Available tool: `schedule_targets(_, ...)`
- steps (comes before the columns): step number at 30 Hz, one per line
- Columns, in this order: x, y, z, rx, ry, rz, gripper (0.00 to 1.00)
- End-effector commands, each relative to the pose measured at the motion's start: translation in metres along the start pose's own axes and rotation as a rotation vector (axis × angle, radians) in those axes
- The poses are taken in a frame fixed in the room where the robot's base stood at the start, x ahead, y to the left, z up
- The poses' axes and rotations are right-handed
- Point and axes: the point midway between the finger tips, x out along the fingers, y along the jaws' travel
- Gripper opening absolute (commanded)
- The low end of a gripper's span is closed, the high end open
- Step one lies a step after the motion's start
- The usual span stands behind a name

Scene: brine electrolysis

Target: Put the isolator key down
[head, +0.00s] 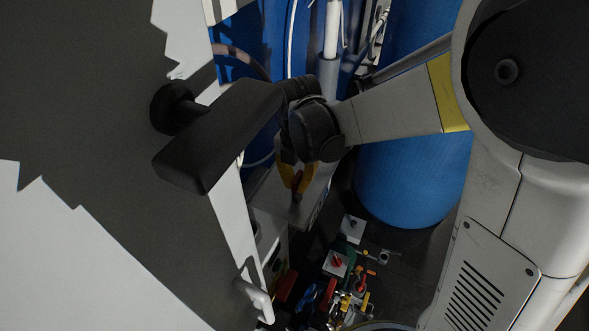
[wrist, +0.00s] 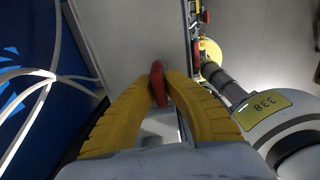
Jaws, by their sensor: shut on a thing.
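The red isolator key (wrist: 158,83) is between my yellow fingertips in the wrist view. My gripper (head: 296,180) is shut on the key, which shows small and dark red in the head view. Both are over the grey top of a box (head: 305,208) in the middle of the head view. In the wrist view a flat grey surface (wrist: 125,35) lies beyond the key. I cannot tell whether the key touches it. The lower part of the key is hidden between the fingers.
A large pale panel with a black handle (head: 215,135) fills the left of the head view. A blue drum (head: 415,180) stands to the right. Pipes and cables run behind. Several small coloured parts, including a red switch on a white plate (head: 337,262), crowd the area below.

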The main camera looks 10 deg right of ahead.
Motion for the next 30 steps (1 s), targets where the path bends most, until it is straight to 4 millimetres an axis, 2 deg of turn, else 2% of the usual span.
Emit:
schedule_targets(9, 0.004, 0.0, 0.0, 0.0, 0.0, 0.0, 0.0)
schedule_targets(10, 0.004, 0.0, 0.0, 0.0, 0.0, 0.0, 0.14)
schedule_targets(12, 0.003, 0.0, 0.0, 0.0, 0.0, 0.0, 0.29)
schedule_targets(23, -0.002, 0.0, 0.0, 0.0, 0.0, 0.0, 0.29)
schedule_targets(26, -0.013, 0.0, 0.0, 0.0, 0.0, 0.0, 0.29)
schedule_targets(30, -0.043, -0.001, 0.0, 0.0, 0.0, 0.0, 0.29)
